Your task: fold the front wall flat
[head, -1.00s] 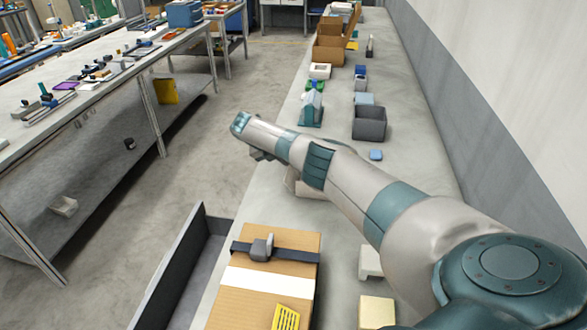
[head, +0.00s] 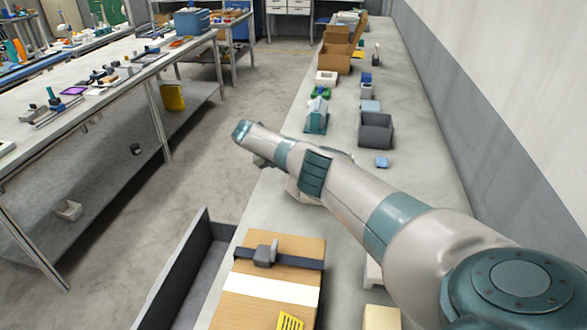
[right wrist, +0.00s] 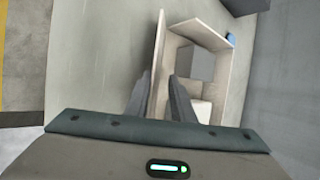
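In the right wrist view a beige open box (right wrist: 218,47) stands on the grey surface, with a hollow inside. Its front wall (right wrist: 159,55) stands up as a thin panel at the box's left side. My right gripper (right wrist: 161,88) is open, with one dark finger on each side of the panel's near part; I cannot tell whether either finger touches it. In the head view my right arm crosses the bench and mostly hides the box; a pale part (head: 303,191) shows beneath the arm. My left gripper is out of view.
In the head view a cardboard box (head: 262,309) with a dark strap lies at the front beside a grey tray (head: 178,268).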

